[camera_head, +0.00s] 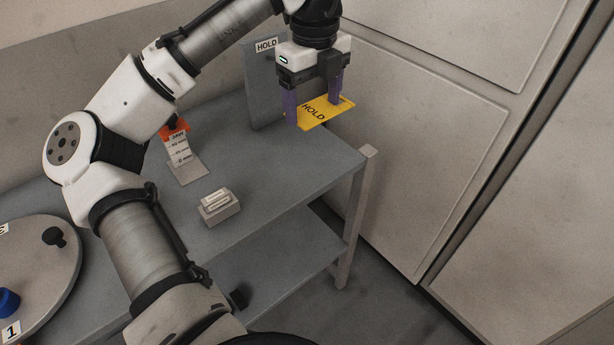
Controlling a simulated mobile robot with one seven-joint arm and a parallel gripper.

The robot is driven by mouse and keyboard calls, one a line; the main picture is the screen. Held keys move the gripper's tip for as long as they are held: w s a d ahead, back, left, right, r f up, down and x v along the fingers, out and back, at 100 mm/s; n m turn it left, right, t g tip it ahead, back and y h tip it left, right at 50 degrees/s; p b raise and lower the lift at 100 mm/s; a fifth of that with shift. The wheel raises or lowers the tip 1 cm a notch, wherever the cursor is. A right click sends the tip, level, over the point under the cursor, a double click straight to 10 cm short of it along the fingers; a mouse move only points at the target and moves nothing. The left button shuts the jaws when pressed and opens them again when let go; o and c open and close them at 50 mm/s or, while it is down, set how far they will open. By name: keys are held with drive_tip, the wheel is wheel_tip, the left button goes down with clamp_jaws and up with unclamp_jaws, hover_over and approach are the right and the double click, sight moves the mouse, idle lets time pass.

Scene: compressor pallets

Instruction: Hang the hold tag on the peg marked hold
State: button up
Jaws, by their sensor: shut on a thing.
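The yellow hold tag (334,113), printed HOLD, is in my gripper (312,106). The gripper points down with its purple fingers shut on the tag. The tag lies roughly flat and appears raised at the far right end of the grey table. The grey upright board (260,88) with a white HOLD label (266,45) stands just left of and behind the gripper. The peg itself cannot be made out; the gripper and board edge may hide it. I cannot tell whether the tag touches the board.
On the grey table (262,165) stand a small block with white pieces (219,206) and a tilted card holder (185,160) with an orange top. A round plate (50,265) with knobs is at lower left. Pale cabinet panels (430,130) rise close on the right.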

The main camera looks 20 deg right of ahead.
sight(312, 189)
drive_tip(key=shift+s+r, duration=0.1)
drive_tip(key=shift+s, duration=0.05)
wheel_tip(312, 189, down, 20)
drive_tip(key=shift+r+p, duration=0.15)
drive_tip(key=shift+p, duration=0.65)
drive_tip(key=shift+f, duration=0.3)
drive_tip(key=o, duration=1)
drive_tip(key=shift+c, duration=0.2)
drive_tip(key=shift+b, duration=0.3)
drive_tip(key=shift+r, duration=0.1)
drive_tip(key=r, duration=0.4)
drive_tip(key=r+b, duration=0.1)
drive_tip(key=r, duration=0.9)
drive_tip(key=shift+s+d+b, duration=0.15)
drive_tip(key=shift+d+b, duration=0.2)
drive_tip(key=shift+d, duration=0.05)
